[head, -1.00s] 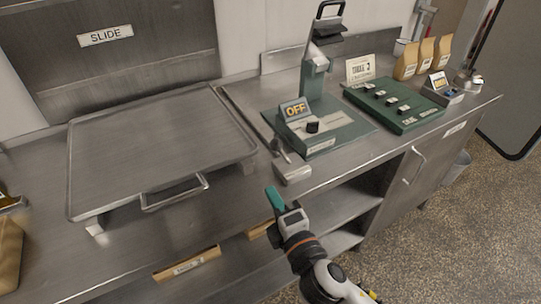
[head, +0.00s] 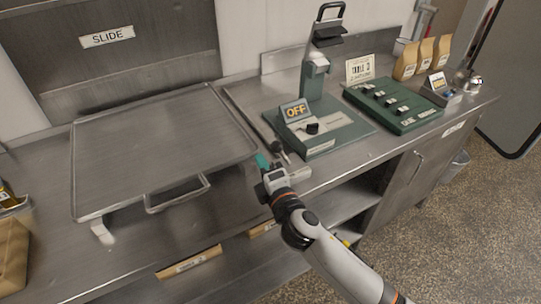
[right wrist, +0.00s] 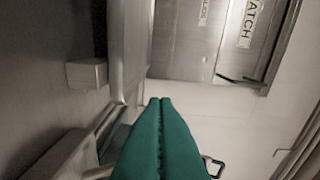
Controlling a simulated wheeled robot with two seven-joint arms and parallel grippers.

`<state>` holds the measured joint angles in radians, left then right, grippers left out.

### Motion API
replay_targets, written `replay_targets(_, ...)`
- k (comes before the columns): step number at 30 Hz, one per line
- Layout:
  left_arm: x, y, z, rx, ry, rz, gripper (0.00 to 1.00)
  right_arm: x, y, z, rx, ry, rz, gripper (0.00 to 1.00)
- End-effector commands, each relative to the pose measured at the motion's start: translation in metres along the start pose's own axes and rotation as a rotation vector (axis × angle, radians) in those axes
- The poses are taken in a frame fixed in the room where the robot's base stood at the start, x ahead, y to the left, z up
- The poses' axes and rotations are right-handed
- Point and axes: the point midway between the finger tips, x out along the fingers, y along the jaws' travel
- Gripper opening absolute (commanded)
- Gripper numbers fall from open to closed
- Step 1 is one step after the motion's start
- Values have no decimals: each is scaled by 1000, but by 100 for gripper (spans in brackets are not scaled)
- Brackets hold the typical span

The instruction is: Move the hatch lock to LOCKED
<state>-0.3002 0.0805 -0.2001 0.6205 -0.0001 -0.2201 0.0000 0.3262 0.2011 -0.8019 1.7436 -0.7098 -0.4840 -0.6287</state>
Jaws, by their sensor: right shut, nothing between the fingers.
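No lock marked LOCKED can be read in either view. The hatch panel (head: 130,60) with a SLIDE label (head: 107,37) stands behind the counter at upper left in the head view. A hatch panel with a HATCH label (right wrist: 246,25) shows at upper right in the right wrist view, with a dark bar along its lower edge. My right gripper (head: 263,161) is shut and empty, above the counter's front edge, beside the small metal block near the long rod. Its green fingertips (right wrist: 160,102) are together in the wrist view. My left gripper is out of view.
A large tray (head: 165,140) with a front handle lies left of my gripper. A green machine marked OFF (head: 330,130) and a green switch panel (head: 392,104) stand to the right. A metal rod (head: 250,117) lies between tray and machine. Open shelves are below.

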Motion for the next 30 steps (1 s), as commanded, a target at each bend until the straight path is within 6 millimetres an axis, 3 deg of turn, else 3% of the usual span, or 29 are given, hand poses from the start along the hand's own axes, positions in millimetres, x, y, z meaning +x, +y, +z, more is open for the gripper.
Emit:
replay_targets(7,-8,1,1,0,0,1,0,5,-1,-21,0,0,0,0)
replay_targets(30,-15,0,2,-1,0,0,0,5,-5,-28,63,0,6,0)
